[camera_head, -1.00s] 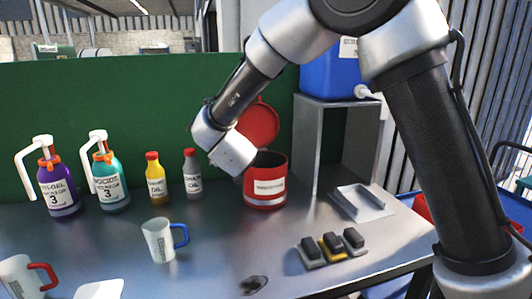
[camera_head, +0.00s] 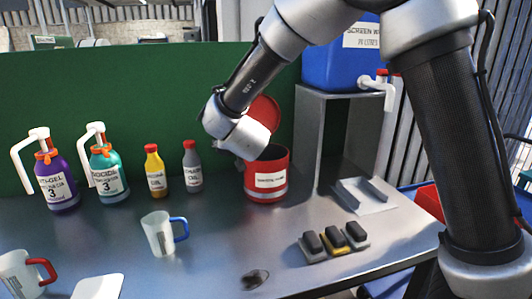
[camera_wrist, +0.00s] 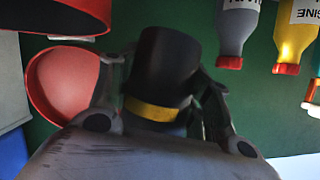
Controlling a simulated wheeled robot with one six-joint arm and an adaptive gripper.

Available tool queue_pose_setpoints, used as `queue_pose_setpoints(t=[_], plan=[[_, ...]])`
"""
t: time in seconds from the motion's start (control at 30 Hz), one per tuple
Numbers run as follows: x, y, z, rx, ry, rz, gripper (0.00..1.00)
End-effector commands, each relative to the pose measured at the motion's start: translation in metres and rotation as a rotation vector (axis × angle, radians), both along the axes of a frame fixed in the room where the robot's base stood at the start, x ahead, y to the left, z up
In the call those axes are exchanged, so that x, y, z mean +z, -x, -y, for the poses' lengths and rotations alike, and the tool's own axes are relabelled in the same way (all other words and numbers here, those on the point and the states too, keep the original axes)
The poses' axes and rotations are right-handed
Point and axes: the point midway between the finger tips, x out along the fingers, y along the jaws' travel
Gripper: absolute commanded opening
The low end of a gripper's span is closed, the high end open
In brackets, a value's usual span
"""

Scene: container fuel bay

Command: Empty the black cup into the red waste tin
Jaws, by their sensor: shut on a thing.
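The black cup (camera_wrist: 168,62) with a yellow band is in my gripper (camera_wrist: 160,82) in the wrist view, a finger on each side. My gripper is shut on it. The cup looks tilted; its contents are not visible. The red waste tin (camera_head: 266,190) stands open on the bench, with a white label and its red lid (camera_head: 264,112) raised behind. In the wrist view the tin (camera_wrist: 62,14) is at the upper left, apart from the cup, with the lid (camera_wrist: 62,85) below it. In the head view my wrist hides the gripper and cup, just left of and above the tin.
A grey bottle (camera_head: 192,170), yellow bottle (camera_head: 155,175), teal pump bottle (camera_head: 108,182) and purple one (camera_head: 57,188) stand left of the tin. A blue-handled mug (camera_head: 158,235) is in front. A grey stand (camera_head: 310,140) and a tray (camera_head: 365,197) are right. A dark patch (camera_head: 255,279) marks the bench.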

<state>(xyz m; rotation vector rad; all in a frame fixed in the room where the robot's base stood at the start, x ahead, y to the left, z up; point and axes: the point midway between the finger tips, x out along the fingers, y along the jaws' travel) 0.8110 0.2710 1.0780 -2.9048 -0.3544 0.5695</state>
Motion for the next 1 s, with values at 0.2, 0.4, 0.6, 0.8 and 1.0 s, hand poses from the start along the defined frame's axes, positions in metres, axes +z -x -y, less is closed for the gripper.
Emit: queue_pose_setpoints(t=[0.2,0.4,0.6,0.8,1.0], plan=[[0.004,-0.001,0.008,-0.001,-0.112,-0.008,0.23],[0.01,-0.001,0.015,0.001,-0.243,-0.018,0.23],[0.017,-0.002,0.025,0.001,-0.385,-0.03,0.23],[0.016,-0.002,0.029,0.002,-0.528,-0.043,0.23],[0.018,-0.002,0.029,0.001,-0.66,-0.05,0.23]])
